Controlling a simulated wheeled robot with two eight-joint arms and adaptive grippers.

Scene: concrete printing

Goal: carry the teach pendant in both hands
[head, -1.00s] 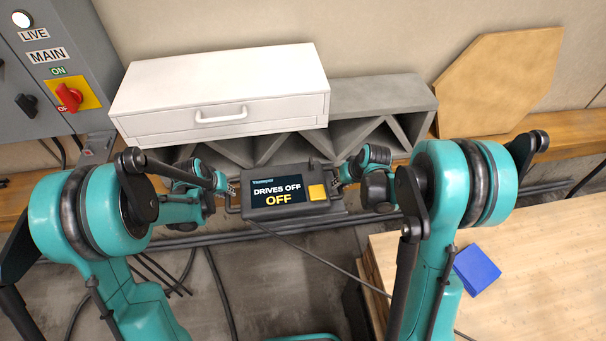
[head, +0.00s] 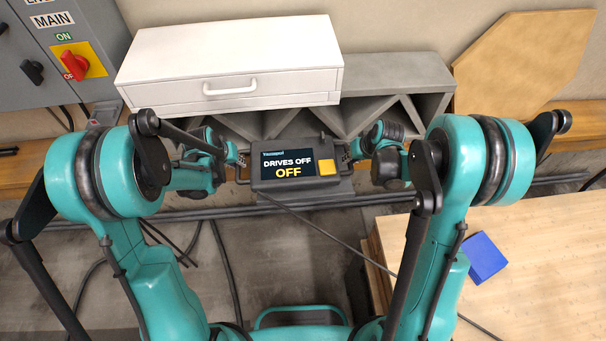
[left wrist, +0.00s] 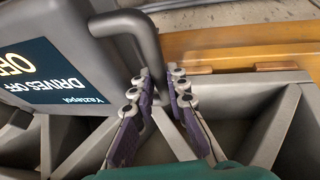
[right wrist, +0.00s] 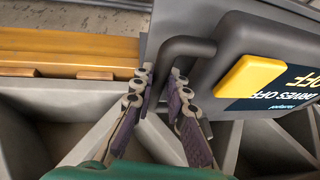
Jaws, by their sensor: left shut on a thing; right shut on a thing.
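The teach pendant (head: 300,187) is a dark grey box with a screen reading "DRIVES OFF" and a yellow button at its right. It is held between my two grippers in the head view, screen facing me. My left gripper (head: 241,163) is shut on its left handle; in the left wrist view the fingers (left wrist: 158,88) close around the grey handle bar (left wrist: 150,40). My right gripper (head: 346,158) is shut on the right handle; the right wrist view shows the fingers (right wrist: 161,85) around that handle bar (right wrist: 185,46). A cable hangs from the pendant.
An electrical cabinet (head: 62,35) is at the far left. A wooden table (head: 540,250) with a blue block (head: 483,258) is at the right. Cables lie on the floor.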

